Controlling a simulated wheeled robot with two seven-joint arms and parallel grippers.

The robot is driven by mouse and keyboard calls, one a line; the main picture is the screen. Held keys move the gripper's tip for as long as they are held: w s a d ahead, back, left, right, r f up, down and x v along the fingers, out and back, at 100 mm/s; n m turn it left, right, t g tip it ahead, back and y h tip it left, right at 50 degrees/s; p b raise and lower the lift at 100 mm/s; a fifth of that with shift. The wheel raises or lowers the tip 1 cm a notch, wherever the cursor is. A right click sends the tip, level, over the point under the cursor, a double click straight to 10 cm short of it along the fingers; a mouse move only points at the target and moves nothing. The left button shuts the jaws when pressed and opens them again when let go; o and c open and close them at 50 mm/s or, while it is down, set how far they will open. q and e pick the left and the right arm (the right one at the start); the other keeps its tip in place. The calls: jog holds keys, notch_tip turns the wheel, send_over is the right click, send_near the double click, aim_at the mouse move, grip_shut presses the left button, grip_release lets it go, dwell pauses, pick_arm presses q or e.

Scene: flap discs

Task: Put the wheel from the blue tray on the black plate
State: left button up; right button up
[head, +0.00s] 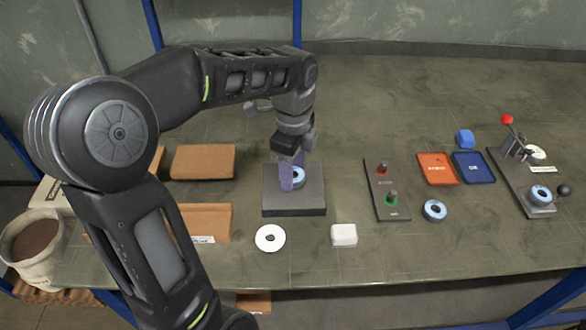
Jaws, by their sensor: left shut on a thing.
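My left gripper (293,174) points down over the black plate (280,208), its fingers shut on a blue-grey wheel (300,178). The wheel is at or just above the plate's top, near its middle; I cannot tell whether it touches. The fingers hide part of the wheel. The blue tray (474,167) lies flat at the right and holds no wheel; white lettering shows on its bare floor. My right gripper is not in view.
An orange tray (437,168) is beside the blue one. Another wheel (434,210) lies before them, and one sits on a lever fixture (527,184). A button box (386,188), white disc (270,238) and white block (344,235) surround the plate.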

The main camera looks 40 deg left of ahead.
pick_arm(q)
jog(key=shift+f, duration=0.15)
jog(key=shift+f+b, duration=0.4)
jog(key=shift+f, duration=0.1)
jog(key=o, duration=1.5)
notch_tip(320, 180, up, 7)
jog(key=p, duration=0.6)
